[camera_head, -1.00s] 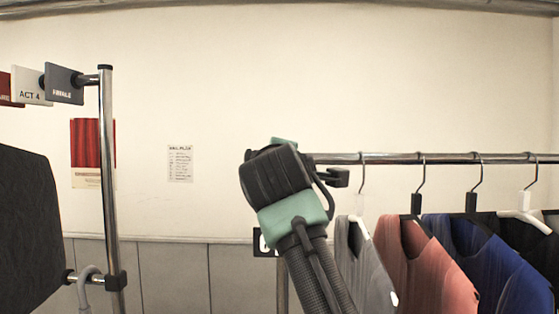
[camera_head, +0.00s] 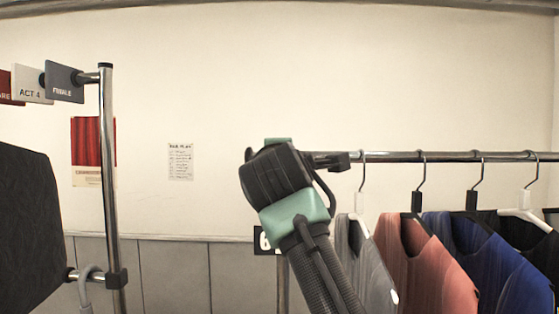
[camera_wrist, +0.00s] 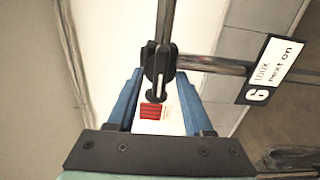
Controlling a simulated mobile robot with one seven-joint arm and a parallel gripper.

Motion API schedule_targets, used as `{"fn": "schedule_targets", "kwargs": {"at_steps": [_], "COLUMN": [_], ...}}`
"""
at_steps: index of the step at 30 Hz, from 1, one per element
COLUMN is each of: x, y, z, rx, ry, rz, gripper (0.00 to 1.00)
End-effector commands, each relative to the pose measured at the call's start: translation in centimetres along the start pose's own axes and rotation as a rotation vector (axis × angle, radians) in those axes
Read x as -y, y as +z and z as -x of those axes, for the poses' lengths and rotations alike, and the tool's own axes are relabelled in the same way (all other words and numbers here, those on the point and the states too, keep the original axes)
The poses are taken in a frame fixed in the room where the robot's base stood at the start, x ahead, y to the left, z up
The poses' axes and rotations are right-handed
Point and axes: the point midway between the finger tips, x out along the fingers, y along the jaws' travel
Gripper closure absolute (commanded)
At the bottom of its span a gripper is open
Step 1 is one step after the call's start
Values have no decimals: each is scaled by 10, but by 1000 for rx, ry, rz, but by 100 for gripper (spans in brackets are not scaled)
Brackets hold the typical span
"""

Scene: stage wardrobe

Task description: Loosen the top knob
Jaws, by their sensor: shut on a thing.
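The top knob (camera_wrist: 156,88) is a black piece at the rack's joint, where the upright post and a metal rail meet in the wrist view. My gripper's blue fingers (camera_wrist: 159,78) stand on either side of it, shut on it. In the head view my gripper's fingers are hidden behind my dark wrist with green bands, at the left end of the clothes rail (camera_head: 440,157). The knob is hidden there too.
Grey, pink and blue garments (camera_head: 425,265) hang from the rail to the right, close to my arm. A "6" sign (camera_wrist: 270,70) hangs on the rack. Another rack post (camera_head: 109,180) with label tags stands left.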

Motion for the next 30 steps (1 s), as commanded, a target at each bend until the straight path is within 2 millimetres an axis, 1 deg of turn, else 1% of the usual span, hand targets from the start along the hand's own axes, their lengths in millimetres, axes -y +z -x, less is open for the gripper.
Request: {"fn": "schedule_targets", "kwargs": {"at_steps": [1, 5, 6, 14, 17, 20, 23, 30], "x": [-1, -1, -1, 0, 1, 3, 5, 5], "y": [0, 0, 0, 0, 0, 0, 0, 0], "z": [0, 0, 0, 0, 4, 14, 31, 81], "rx": [1, 1, 1, 0, 0, -1, -1, 0], "ry": [3, 2, 2, 1, 2, 4, 6, 7], "rz": [3, 2, 1, 0, -1, -1, 1, 2], "gripper": [45, 22, 19, 19, 19, 19, 19, 19]}}
